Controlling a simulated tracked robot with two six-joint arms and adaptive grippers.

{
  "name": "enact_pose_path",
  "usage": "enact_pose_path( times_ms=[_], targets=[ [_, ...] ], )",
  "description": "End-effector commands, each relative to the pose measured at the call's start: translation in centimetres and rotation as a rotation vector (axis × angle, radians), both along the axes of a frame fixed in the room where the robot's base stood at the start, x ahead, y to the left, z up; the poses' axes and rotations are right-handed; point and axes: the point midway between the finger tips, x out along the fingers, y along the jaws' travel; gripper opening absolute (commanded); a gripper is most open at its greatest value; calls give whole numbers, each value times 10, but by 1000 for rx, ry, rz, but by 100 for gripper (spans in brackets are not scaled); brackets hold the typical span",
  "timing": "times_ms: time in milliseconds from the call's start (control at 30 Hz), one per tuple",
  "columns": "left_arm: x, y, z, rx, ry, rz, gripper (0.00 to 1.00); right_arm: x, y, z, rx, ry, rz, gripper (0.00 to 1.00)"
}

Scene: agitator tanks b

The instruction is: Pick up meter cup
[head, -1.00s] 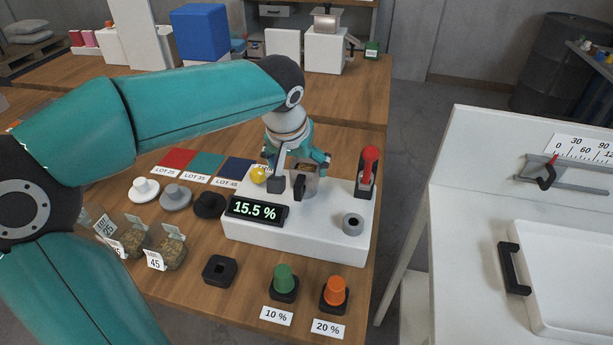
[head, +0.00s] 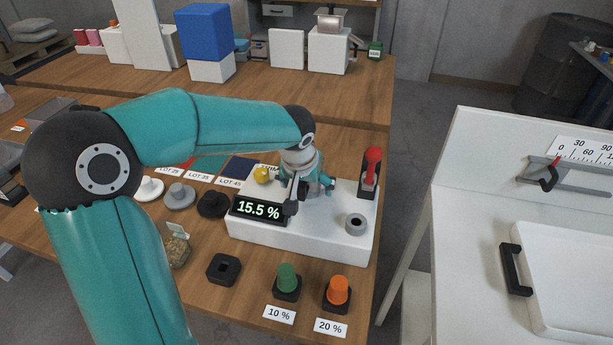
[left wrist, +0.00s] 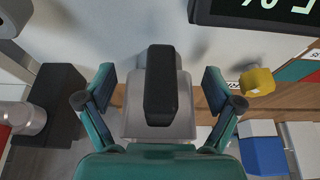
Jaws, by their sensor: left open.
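The meter cup (left wrist: 161,85) is grey with a black handle, in the middle of the left wrist view. It stands at the white moisture meter (head: 285,240), whose display reads 15.5 %. My left gripper (head: 309,190) is down over the meter, behind the display, and hides most or all of the cup in the head view. In the left wrist view the open fingers (left wrist: 158,100) are on either side of the cup, with gaps showing between them and it. My right gripper is not in view.
A red-handled lever (head: 371,172) stands at the meter's back right, a grey ring (head: 355,222) at its front right and a yellow knob (head: 262,174) at its back left. Green (head: 287,280) and orange (head: 338,291) pieces stand in front. A white bench (head: 470,230) is to the right.

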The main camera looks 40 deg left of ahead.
Motion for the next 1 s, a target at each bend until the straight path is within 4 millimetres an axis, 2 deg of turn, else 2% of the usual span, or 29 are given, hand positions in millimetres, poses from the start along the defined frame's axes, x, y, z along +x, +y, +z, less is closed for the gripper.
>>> enact_pose_path(
  times_ms=[67, 400, 500, 1000],
  targets=[
    [0, 0, 0, 0, 0, 0, 90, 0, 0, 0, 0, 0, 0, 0],
    [0, -1, 0, 0, 1, -1, 33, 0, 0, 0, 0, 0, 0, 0],
    [0, -1, 0, -1, 2, -1, 20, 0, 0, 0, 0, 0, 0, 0],
    [0, -1, -1, 0, 4, -1, 19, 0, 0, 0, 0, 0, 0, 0]
  ],
)
